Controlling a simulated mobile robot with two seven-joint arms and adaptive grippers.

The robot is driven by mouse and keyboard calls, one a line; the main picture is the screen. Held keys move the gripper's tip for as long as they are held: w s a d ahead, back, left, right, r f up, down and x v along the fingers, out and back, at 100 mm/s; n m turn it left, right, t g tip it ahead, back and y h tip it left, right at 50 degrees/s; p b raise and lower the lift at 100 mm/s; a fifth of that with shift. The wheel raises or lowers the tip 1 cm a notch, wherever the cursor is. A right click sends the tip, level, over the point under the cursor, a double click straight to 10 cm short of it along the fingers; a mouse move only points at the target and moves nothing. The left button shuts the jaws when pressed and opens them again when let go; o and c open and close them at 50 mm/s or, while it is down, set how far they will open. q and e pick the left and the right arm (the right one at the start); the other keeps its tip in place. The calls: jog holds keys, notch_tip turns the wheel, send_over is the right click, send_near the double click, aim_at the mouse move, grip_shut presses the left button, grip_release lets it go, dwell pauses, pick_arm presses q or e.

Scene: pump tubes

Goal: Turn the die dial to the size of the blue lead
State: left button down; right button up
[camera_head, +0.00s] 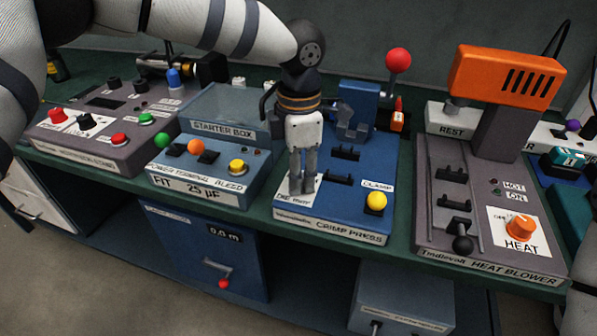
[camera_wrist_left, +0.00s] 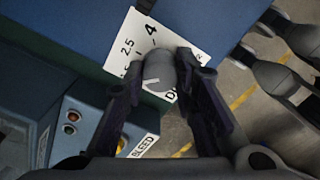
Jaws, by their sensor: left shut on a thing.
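The crimp press (camera_head: 330,228) is a blue machine in the middle of the bench. Its die dial (camera_wrist_left: 158,72) is a grey knob on a white scale plate in the left wrist view. The scale plate (camera_wrist_left: 150,32) shows 4 and 2.5; further marks are partly hidden. A white line shows on the knob, toward its lower left in that view. My left gripper (camera_head: 302,188) points down at the front left of the press. It is shut on the dial, its fingers on both sides of the knob (camera_wrist_left: 160,66). I cannot make out the blue lead.
The starter box (camera_head: 215,165) stands close to the left of the press. The heat blower (camera_head: 480,205) stands to the right. The press carries a yellow clamp button (camera_head: 376,201) and a red-balled lever (camera_head: 398,61). The bench's front edge is just below.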

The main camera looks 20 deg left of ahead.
pick_arm(q)
jog(key=shift+n, duration=0.3)
jog(key=c, duration=1.3)
grip_release()
notch_tip(320, 180, up, 12)
jog(key=shift+f, duration=0.1)
